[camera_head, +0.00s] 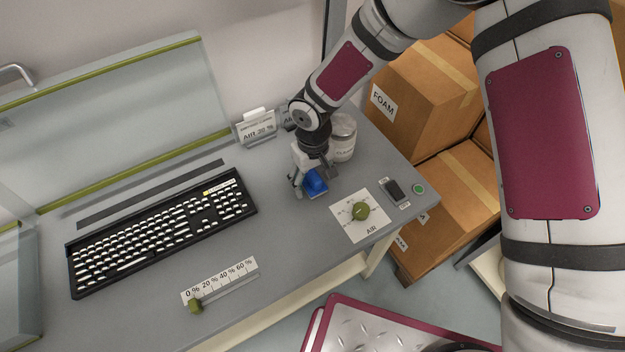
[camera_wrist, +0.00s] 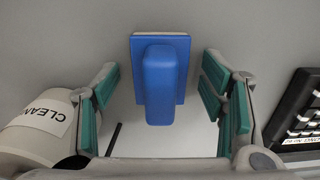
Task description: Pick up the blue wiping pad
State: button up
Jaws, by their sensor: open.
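The blue wiping pad (camera_head: 315,183) sits on the grey bench, to the right of the keyboard. It has a raised blue grip block and a thin pale layer under its base. In the wrist view the pad (camera_wrist: 160,80) lies between the two green-lined fingers, with a gap on each side. My gripper (camera_wrist: 165,100) is open and reaches down around the pad without visibly touching it. In the head view my gripper (camera_head: 308,180) points down at the pad and partly covers it.
The black keyboard (camera_head: 160,232) lies left. The white CLEAN container (camera_head: 342,138) stands close behind my gripper and shows in the wrist view (camera_wrist: 40,125). An AIR sign (camera_head: 257,132) stands at the back. The AIR knob (camera_head: 361,210) and slider scale (camera_head: 222,281) are nearer the front edge.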

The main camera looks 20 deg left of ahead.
aim_at(313, 172)
jog(key=c, duration=1.4)
jog(key=shift+o, duration=0.2)
jog(key=shift+w+r, duration=0.1)
jog(key=shift+r, duration=0.7)
notch_tip(313, 172, up, 2)
jog(key=shift+r+b, duration=0.1)
jog(key=shift+b, duration=0.45)
jog(key=s, duration=0.5)
jog(key=s+b, duration=0.1)
jog(key=s, duration=0.4)
jog(key=s+r, duration=0.1)
jog(key=s, duration=0.5)
jog(key=shift+s+a+r+b, duration=0.1)
jog(key=shift+a+b, duration=0.05)
jog(key=shift+b, duration=0.15)
